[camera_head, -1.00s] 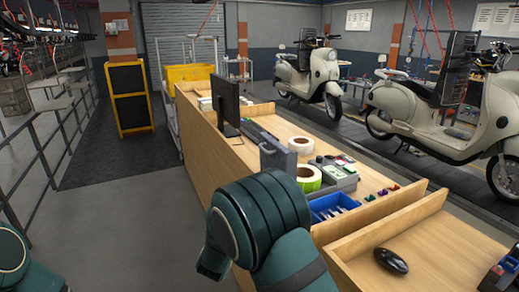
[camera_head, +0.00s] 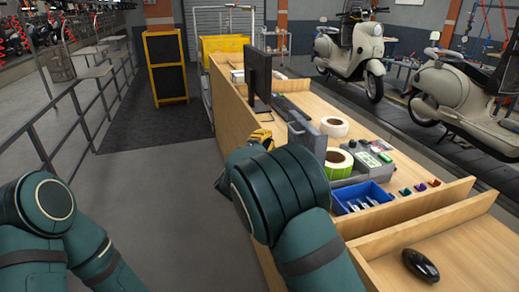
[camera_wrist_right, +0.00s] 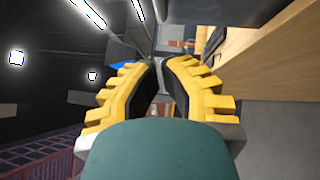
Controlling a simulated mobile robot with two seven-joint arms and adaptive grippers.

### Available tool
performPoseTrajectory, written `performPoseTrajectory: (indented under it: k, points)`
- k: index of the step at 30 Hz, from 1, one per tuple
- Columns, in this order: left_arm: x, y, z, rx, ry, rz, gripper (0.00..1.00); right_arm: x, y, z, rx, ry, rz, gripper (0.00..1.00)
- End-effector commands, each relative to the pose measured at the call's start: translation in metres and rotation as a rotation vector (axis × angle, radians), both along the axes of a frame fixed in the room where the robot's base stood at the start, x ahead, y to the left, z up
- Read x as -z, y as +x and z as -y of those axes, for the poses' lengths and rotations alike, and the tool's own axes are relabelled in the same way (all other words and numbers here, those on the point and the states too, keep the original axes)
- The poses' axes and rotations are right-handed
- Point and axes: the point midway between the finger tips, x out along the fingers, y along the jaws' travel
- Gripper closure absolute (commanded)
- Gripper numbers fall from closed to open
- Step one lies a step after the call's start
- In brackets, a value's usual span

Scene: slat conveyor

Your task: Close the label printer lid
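The label printer (camera_head: 374,158) is a grey unit on the wooden bench in the head view. Its grey lid (camera_head: 309,137) stands raised on the printer's left side. A label roll with a green side (camera_head: 338,164) sits beside the raised lid. My right gripper (camera_head: 262,138), with yellow fingers, is left of the lid and apart from it, partly hidden by my own wrist. In the right wrist view its fingers (camera_wrist_right: 161,65) have a narrow gap with nothing between them. The printer is not clearly visible there. My left arm shows at lower left; its gripper is out of view.
A monitor (camera_head: 258,78) stands on the bench behind the lid. A white roll (camera_head: 334,127) lies beyond the printer. A blue bin (camera_head: 361,198) and a black mouse (camera_head: 420,266) are nearer. A metal railing (camera_head: 80,125) runs left; the floor between is clear.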

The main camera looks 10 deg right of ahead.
Motion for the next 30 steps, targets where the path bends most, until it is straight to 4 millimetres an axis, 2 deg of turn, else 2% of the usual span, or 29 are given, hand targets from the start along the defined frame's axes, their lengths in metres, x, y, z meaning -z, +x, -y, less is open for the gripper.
performPoseTrajectory:
  k: [3, 6, 12, 30]
  points:
    - [0.002, -0.001, 0.000, 0.002, 0.000, -0.002, 1.00, -0.003, 0.019, 0.014, 0.002, 0.000, 0.002, 1.00]
    - [0.004, -0.001, 0.000, 0.002, 0.000, -0.003, 1.00, -0.007, 0.020, 0.029, 0.002, 0.001, 0.000, 1.00]
    - [0.006, -0.002, 0.001, 0.004, -0.001, -0.005, 1.00, -0.012, 0.023, 0.046, -0.001, 0.001, 0.000, 1.00]
    - [0.003, -0.001, 0.000, 0.002, -0.001, -0.003, 1.00, -0.015, 0.024, 0.054, 0.000, 0.010, -0.002, 1.00]
